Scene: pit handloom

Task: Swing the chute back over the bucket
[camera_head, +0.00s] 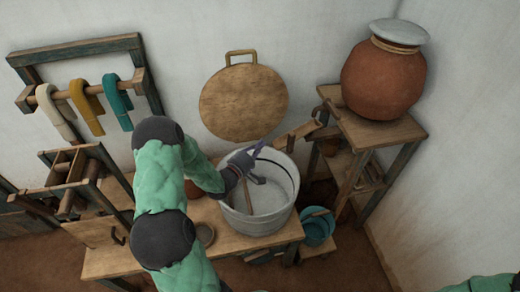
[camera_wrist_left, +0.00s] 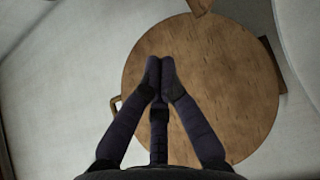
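The chute (camera_head: 298,134) is a short wooden trough at the edge of the wooden stand; its lower end reaches the right rear rim of a large pale metal tub (camera_head: 262,222). A small teal bucket (camera_head: 318,230) stands lower, right of the tub. I cannot tell which vessel is the task's bucket. My left gripper (camera_head: 257,149) is over the rear of the tub, left of the chute and apart from it. In the left wrist view its fingertips (camera_wrist_left: 161,72) are together with nothing visible between them. My right gripper is out of view.
A clay pot (camera_head: 384,80) with a pale lid stands on the wooden stand (camera_head: 372,128). A round wooden board (camera_head: 243,103) hangs on the wall behind the tub and fills the left wrist view (camera_wrist_left: 225,85). A rack (camera_head: 80,45) with coloured yarn is at left.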

